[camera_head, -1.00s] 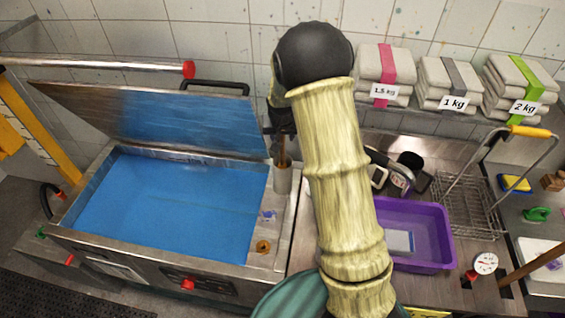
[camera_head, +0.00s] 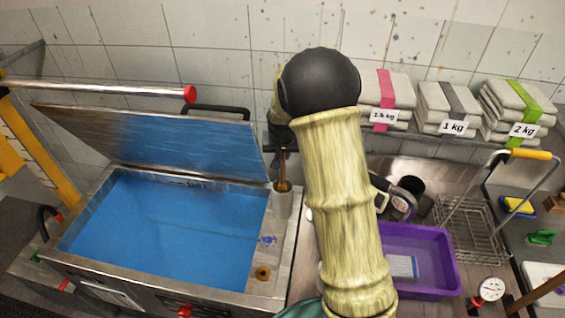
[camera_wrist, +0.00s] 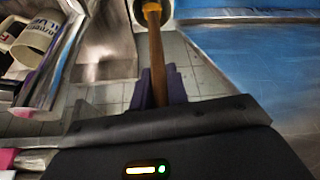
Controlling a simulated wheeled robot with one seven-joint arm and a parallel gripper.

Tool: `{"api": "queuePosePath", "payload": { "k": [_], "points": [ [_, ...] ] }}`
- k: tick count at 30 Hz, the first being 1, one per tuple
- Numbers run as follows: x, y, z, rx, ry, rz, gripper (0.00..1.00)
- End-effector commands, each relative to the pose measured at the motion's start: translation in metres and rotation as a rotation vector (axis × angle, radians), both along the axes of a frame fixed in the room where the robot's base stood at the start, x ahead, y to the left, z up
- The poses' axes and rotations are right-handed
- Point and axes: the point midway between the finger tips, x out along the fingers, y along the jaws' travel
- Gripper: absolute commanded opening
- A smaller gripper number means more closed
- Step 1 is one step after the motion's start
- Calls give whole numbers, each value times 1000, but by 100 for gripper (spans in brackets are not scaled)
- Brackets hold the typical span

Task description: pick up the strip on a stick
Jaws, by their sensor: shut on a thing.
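The stick's far end is at the pale round mouth of the holder (camera_wrist: 167,12). The strip itself is not clearly visible. In the head view my arm hides much of the gripper.
The blue-filled tank (camera_head: 165,230) has its metal lid (camera_head: 150,135) raised behind it. A purple tub (camera_head: 430,278) and a wire basket (camera_head: 470,228) stand to the right. Folded cloth stacks (camera_head: 445,105) lie on the back shelf.

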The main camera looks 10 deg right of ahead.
Motion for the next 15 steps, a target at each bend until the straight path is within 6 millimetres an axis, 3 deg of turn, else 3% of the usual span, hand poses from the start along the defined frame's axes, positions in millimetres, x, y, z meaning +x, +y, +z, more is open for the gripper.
{"api": "queuePosePath", "payload": {
  "k": [15],
  "points": [
    [0,0,127,1,-6,1,0]
  ]
}}
